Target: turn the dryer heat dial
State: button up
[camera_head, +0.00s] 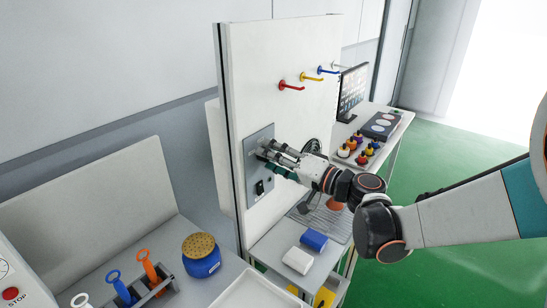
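A grey control panel (251,178) is mounted on the white upright board, with a small black switch (259,188) low on it. My gripper (266,156) reaches in from the right, with its fingertips at the upper part of this panel. The dial itself cannot be made out; the fingers cover that part of the panel. I cannot tell whether the fingers touch a dial, are closed around it or stand apart from it.
Red (291,86), yellow (311,77) and blue (327,71) hooks stick out of the board above my arm. Below are a blue block (313,240) and a white block (297,261). A blue jar (201,262) stands left. Coloured knobs and a screen (352,90) are behind.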

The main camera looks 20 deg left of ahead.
jog(key=v, duration=1.2)
jog(key=s+d+f+h, duration=0.3)
jog(key=s+d+h, duration=0.5)
jog(key=d, duration=0.4)
jog(key=s+d+f+m+h, duration=0.1)
jog(key=s+d+f+h, duration=0.2)
jog(key=s+d+h, duration=0.5)
jog(key=s+d, duration=0.3)
jog(key=d, duration=0.2)
jog(key=shift+d+h, duration=0.25)
jog(key=shift+h, duration=0.05)
